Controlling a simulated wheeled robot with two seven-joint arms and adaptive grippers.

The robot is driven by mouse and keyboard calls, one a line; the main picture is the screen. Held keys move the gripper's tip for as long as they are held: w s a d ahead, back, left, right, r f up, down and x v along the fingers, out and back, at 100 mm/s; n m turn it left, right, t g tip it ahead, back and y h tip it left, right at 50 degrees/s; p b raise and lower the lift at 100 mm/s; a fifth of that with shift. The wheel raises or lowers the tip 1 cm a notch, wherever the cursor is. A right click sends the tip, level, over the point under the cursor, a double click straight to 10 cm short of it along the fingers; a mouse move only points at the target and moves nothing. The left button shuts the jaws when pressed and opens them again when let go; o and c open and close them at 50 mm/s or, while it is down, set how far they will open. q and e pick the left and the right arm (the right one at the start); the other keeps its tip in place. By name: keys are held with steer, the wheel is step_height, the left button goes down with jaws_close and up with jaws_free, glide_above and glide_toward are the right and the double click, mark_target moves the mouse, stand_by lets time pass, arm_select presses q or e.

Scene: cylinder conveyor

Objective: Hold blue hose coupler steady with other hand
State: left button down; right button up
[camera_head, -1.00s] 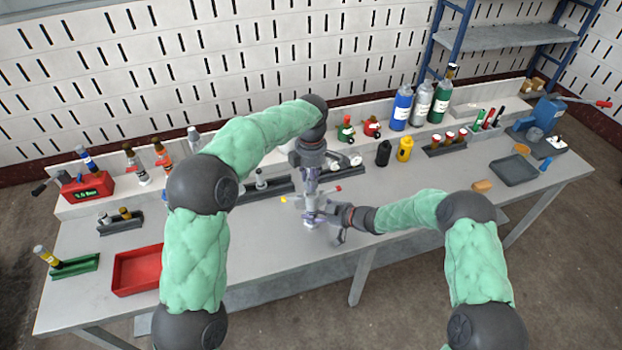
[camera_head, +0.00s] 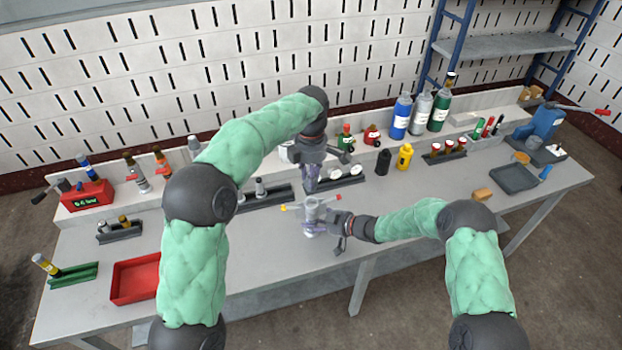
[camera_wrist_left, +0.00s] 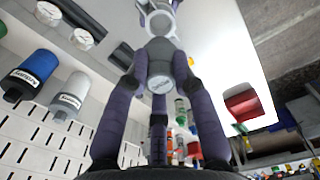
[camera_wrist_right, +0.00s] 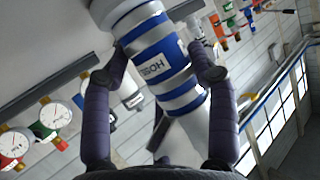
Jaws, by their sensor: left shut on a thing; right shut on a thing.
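The blue hose coupler (camera_wrist_right: 160,62), a grey cylinder with blue bands and a "HOSE" label, fills the right wrist view. My right gripper (camera_head: 322,224) is shut on it, its purple fingers on either side. In the head view the coupler is largely hidden around a grey fitting (camera_head: 311,208) with yellow and red ends. My left gripper (camera_head: 311,187) is above and behind that fitting, pointing down. In the left wrist view it is shut on a small grey part (camera_wrist_left: 160,58) with a pale round end, with a grey ring (camera_wrist_left: 158,20) beyond the fingertips.
The grey bench (camera_head: 260,255) is clear in front of both grippers. A red tray (camera_head: 136,279) lies at the left. Black holders (camera_head: 270,200) stand behind the grippers. A black and a yellow bottle (camera_head: 404,156) stand to the right, with tall bottles (camera_head: 401,116) behind.

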arm_select(q)
steer(key=shift+r, duration=1.5)
arm_select(e)
steer(key=shift+s+f, duration=0.15)
steer(key=shift+f, duration=0.1)
steer(key=o, duration=1.2)
arm_select(q)
steer(key=shift+w+f, duration=0.1)
arm_select(e)
steer(key=shift+o, duration=0.9)
steer(key=shift+r, duration=0.1)
steer(key=shift+r, duration=0.1)
